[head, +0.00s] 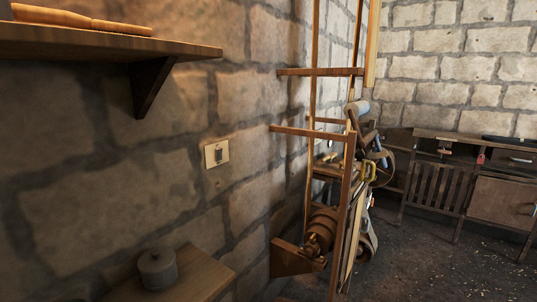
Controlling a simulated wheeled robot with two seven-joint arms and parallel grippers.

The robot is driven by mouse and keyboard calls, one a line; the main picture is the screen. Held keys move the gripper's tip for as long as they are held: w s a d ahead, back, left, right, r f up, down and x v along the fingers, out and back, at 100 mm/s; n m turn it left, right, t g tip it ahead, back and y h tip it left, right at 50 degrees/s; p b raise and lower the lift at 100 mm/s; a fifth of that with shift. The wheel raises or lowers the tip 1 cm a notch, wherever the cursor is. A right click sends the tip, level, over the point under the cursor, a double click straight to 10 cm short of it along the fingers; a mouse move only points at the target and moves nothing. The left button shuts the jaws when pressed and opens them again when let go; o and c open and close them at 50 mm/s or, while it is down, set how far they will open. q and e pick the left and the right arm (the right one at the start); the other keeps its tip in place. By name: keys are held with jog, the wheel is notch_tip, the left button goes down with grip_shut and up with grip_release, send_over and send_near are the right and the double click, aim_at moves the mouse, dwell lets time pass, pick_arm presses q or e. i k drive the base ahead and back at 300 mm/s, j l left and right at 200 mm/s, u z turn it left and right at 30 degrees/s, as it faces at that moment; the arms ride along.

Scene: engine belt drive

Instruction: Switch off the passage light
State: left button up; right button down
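A light switch (216,153) with a pale square plate and a small dark rocker sits on the stone wall, left of the middle in the head view. I cannot tell from its rocker whether it is on or off. No lamp shows in the view. Neither of my grippers is in view.
A wooden shelf (110,42) with a wooden roller-like object (85,19) juts out at upper left. Below is a small table (205,271) with a lidded grey pot (157,269). A wooden frame with machinery (320,232) stands right of the switch. A cabinet (503,198) stands behind; floor (440,265) shows between.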

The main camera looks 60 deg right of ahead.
aim_at(218, 152)
jog(key=z, duration=1.5)
